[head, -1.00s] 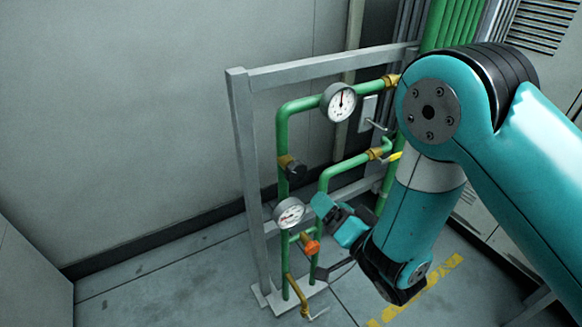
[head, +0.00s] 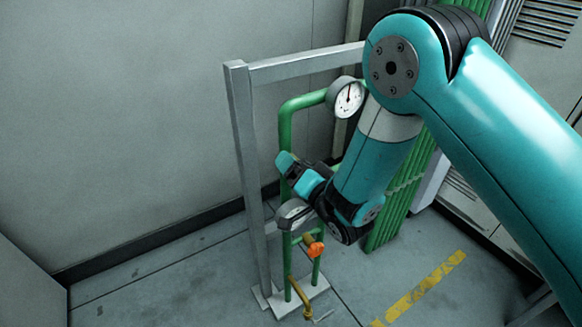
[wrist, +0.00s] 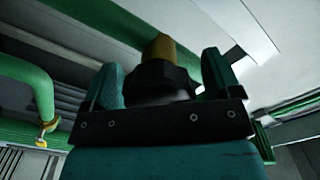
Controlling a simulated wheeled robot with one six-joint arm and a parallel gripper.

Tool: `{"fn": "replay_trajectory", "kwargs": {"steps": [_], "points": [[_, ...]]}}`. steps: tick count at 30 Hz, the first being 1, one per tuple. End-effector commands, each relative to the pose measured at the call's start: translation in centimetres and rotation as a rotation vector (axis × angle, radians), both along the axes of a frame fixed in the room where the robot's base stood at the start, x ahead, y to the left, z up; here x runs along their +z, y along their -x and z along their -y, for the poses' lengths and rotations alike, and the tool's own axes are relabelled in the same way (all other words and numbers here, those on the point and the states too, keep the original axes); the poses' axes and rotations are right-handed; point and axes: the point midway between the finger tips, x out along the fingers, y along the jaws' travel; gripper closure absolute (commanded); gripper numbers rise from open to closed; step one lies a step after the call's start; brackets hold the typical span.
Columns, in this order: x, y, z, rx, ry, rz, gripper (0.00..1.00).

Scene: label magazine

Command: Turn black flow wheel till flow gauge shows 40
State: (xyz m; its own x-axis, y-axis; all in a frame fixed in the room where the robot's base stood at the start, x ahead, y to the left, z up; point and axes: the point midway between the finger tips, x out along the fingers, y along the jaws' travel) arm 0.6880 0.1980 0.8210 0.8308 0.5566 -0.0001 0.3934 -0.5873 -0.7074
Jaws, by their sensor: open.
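The black wheel (wrist: 160,80) shows in the wrist view in front of a brass fitting (wrist: 160,46). My gripper (wrist: 161,77) is open, with one finger on each side of the wheel; I cannot tell whether they touch it. In the head view my gripper (head: 287,168) hides the wheel. An upper round gauge (head: 349,98) has its needle pointing about straight up. A lower gauge (head: 292,213) is partly covered by my gripper and its reading cannot be made out. Which one is the flow gauge is not legible.
An orange wheel (head: 316,249) sits low on the green pipes, just below the lower gauge. A brass lever valve (head: 301,292) is near the floor. The grey frame (head: 247,170) stands close on the left. Floor at the left is clear.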

Motion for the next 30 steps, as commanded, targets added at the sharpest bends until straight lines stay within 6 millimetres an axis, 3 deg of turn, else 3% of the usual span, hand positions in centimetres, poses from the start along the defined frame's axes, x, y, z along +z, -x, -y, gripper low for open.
{"fn": "replay_trajectory", "kwargs": {"steps": [3,4,10,20,30], "points": [[0.01,-0.03,0.13,-0.001,0.0,0.0,0.16],[0.01,-0.03,0.13,-0.001,0.0,0.0,0.21],[-0.01,0.01,0.06,-0.001,0.0,-0.001,0.66],[-0.15,0.08,-0.09,0.002,0.027,0.017,0.66],[-0.45,0.18,-0.25,0.006,0.203,0.133,0.66]]}}
